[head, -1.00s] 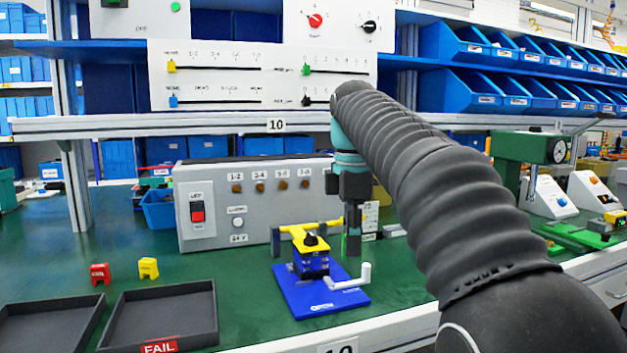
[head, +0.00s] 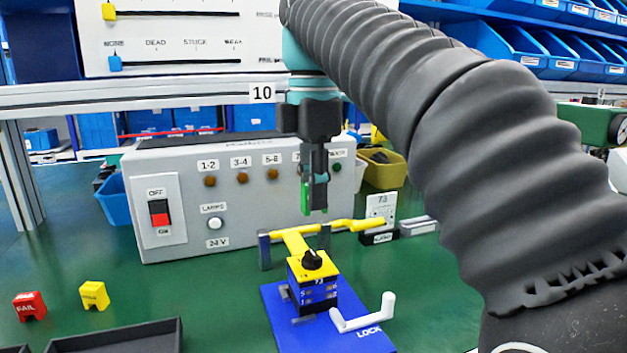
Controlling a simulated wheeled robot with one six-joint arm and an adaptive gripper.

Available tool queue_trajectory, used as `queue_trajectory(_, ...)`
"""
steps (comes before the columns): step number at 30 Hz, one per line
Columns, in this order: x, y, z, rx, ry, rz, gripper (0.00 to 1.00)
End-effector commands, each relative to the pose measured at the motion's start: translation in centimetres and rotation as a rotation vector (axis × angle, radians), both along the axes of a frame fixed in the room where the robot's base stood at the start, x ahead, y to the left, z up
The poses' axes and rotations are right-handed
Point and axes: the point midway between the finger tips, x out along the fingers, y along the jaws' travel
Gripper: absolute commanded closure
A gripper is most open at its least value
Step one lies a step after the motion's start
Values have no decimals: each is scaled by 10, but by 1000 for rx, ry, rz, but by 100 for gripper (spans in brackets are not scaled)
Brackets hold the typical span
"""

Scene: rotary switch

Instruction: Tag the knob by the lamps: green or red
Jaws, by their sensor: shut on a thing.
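The black knob (head: 312,261) sits on the yellow top of a rotary switch (head: 313,287), which stands on a blue base (head: 285,325) with a white lever (head: 365,318). My gripper (head: 314,205) is above and behind the knob, apart from it, shut on a small green tag (head: 305,199). A red FAIL tag (head: 30,307) and a yellow tag (head: 93,296) stand on the bench at left. The lamps 1-2 (head: 210,181), 3-4 (head: 242,179) and 5-6 (head: 273,175) look dull brown. My gripper hides the 7-8 lamp.
The grey tester box (head: 190,244) stands behind, with a red rocker switch (head: 159,213) and a white button (head: 216,223). A dark tray (head: 115,338) is at front left. The green bench between is clear.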

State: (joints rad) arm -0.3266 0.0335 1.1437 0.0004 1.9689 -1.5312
Motion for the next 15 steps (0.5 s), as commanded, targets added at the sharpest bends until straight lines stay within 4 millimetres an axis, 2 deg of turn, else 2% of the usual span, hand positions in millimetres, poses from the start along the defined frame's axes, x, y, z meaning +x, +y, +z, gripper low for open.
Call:
queue_trajectory(8,0,0,-2,0,-1,2,97)
queue_trajectory(15,0,-1,-15,0,0,-1,97)
